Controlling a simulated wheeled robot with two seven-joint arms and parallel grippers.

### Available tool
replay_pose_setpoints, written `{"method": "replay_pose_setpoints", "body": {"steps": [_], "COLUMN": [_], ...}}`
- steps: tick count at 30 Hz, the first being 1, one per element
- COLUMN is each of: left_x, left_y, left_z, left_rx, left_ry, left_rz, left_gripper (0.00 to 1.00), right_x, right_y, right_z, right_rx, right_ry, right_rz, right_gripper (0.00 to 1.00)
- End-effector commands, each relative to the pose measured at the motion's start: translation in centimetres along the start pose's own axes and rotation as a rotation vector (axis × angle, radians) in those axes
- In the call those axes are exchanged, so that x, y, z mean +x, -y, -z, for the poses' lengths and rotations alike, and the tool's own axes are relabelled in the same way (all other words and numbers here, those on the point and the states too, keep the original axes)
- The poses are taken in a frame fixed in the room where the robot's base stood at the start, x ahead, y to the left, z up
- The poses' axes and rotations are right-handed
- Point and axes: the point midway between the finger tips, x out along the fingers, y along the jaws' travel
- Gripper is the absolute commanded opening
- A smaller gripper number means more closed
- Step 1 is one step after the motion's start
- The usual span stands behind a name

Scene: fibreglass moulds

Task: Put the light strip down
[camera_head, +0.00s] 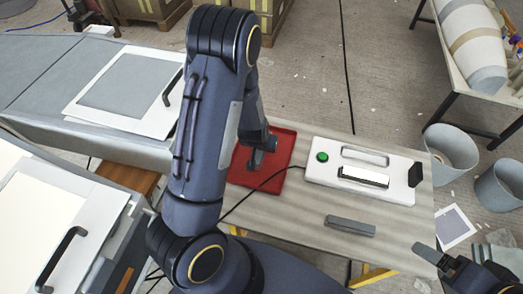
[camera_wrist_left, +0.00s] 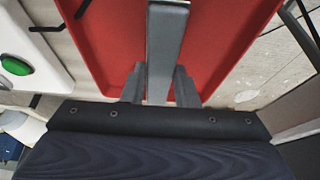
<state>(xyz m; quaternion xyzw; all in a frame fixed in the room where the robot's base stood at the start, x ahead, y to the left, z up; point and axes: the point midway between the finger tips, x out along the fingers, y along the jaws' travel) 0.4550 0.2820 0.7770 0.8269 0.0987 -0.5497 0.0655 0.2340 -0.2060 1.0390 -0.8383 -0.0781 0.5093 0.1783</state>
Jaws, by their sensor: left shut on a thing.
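My left gripper (camera_head: 264,146) is above the red tray (camera_head: 284,152) and points down. In the left wrist view, its two fingers (camera_wrist_left: 160,86) are shut on a grey strip (camera_wrist_left: 165,45). The strip reaches out over the red tray (camera_wrist_left: 105,45); whether it touches the tray floor I cannot tell. My arm hides part of the tray in the head view. Another grey strip (camera_head: 350,226) lies on the table in front of the white device. My right gripper (camera_head: 440,258) is at the lower right, beyond the table's edge; its jaw opening is unclear.
The white device (camera_head: 318,182) has a green button (camera_head: 322,156), two slots and a cable running left. The table (camera_head: 295,222) is bare in front of the tray. Grey buckets (camera_head: 450,150) stand to the right. Framed panels (camera_head: 125,90) lie at left.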

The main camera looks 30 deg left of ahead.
Motion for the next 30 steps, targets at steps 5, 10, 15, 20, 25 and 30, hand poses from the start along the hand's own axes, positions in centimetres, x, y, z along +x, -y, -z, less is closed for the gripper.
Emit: {"method": "replay_pose_setpoints", "body": {"steps": [5, 10, 15, 20, 25, 30], "left_x": [1.9, 2.0, 2.3, 2.3, 2.2, 2.1], "left_y": [0.0, -0.1, -0.1, -0.1, -0.1, -0.1], "left_z": [-1.0, -1.0, -1.1, -1.1, -1.1, -1.1], "left_rx": [0.0, 0.001, 0.001, 0.001, 0.001, 0.001], "left_ry": [0.005, 0.002, 0.002, 0.003, 0.003, 0.003], "left_rz": [0.0, -0.001, 0.0, -0.001, 0.0, -0.001], "left_gripper": [0.02, 0.02, 0.02, 0.41, 0.48, 0.48], "right_x": [-0.2, -0.2, 0.1, 0.0, 0.0, -0.1], "right_y": [0.1, 0.1, 0.0, 0.0, 0.0, 0.0], "right_z": [0.1, 0.1, 0.0, 0.0, 0.0, 0.0], "right_rx": [0.0, 0.0, 0.0, 0.0, 0.0, 0.0], "right_ry": [0.0, 0.0, 0.0, 0.0, 0.0, 0.0], "right_rz": [0.0, 0.0, 0.0, 0.0, 0.0, 0.0], "right_gripper": [0.89, 0.89, 0.89, 0.89, 0.89, 0.89]}}
